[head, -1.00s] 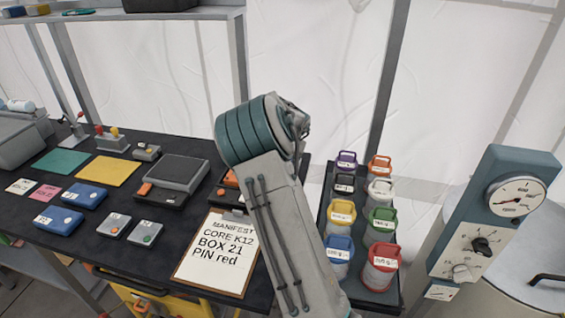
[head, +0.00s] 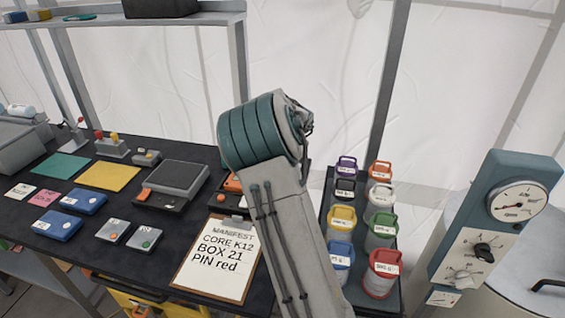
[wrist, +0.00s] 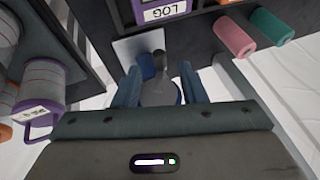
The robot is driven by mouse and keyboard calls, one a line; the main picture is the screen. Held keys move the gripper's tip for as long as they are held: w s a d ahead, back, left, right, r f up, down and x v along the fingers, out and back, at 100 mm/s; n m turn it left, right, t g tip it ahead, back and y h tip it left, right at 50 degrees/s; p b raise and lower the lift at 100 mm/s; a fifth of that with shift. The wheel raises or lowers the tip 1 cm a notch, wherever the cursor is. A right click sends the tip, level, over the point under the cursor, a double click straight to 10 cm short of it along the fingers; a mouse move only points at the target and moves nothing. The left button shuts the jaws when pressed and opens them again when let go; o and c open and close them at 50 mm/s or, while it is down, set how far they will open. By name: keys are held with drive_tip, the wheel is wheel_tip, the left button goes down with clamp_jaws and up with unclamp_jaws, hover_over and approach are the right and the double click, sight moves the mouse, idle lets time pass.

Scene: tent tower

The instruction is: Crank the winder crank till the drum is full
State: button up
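In the wrist view my gripper (wrist: 163,84) has two blue-grey fingers standing well apart. Between and beyond them is a grey rounded part (wrist: 158,94) with a blue edge and a dark grey upright stub (wrist: 158,60). It may be the winder with its crank, but I cannot tell for sure. I see no clear contact between fingers and stub. A small blue piece (wrist: 146,67) and a pale plate (wrist: 133,48) lie beside it. How full the drum is cannot be seen. In the head view my arm hides the gripper, and no winder or crank can be made out.
A dark table holds a clipboard (head: 216,264), blue boxes (head: 57,225) and coloured mats. Lidded jars (head: 341,222) stand on a rack right of my arm. A gauge panel (head: 494,222) stands far right. In the wrist view, pink (wrist: 235,38) and teal rolls (wrist: 272,27) lie nearby.

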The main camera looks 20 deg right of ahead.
drive_tip(key=v, duration=1)
drive_tip(key=shift+s+r+b, duration=0.2)
drive_tip(key=shift+r+b, duration=0.05)
drive_tip(key=shift+b, duration=0.1)
